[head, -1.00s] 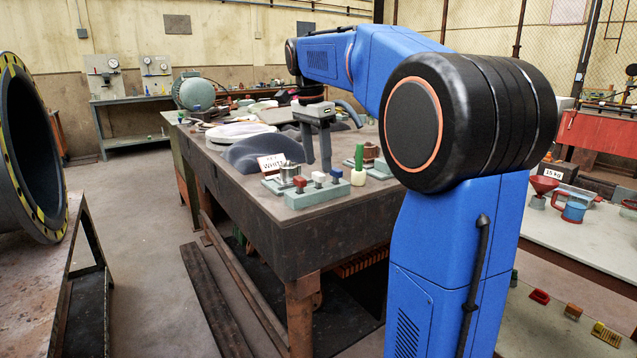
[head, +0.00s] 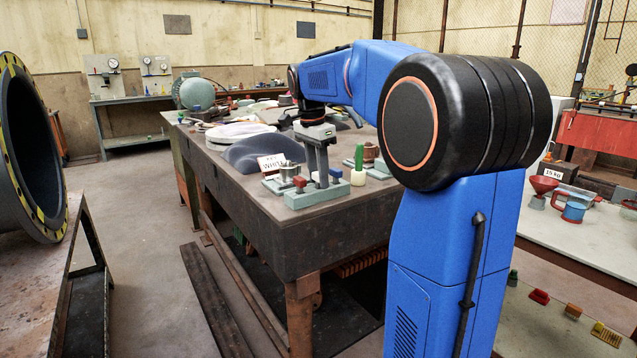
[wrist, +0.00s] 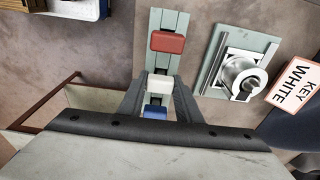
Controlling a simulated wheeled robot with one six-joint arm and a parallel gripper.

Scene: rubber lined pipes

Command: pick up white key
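The white key (wrist: 159,84) sits between the red key (wrist: 168,42) and the blue key (wrist: 155,112) in a row on a grey-green holder (wrist: 162,20). In the wrist view, my gripper (wrist: 160,84) has one finger against each side of the white key and looks shut on it. In the head view, my gripper (head: 320,184) points down over the holder (head: 306,200); its fingers hide most of the white key. The red key (head: 299,182) is left of the fingers, the blue key (head: 336,173) right. The white key still appears in the row, not lifted.
A "KEY WHITE" sign (head: 271,163) stands behind a metal lock cylinder (wrist: 240,75) on its own plate. A green-handled, pale-based item (head: 358,170) stands just right of the holder. The dark table's near edge (head: 290,238) is close to the holder.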

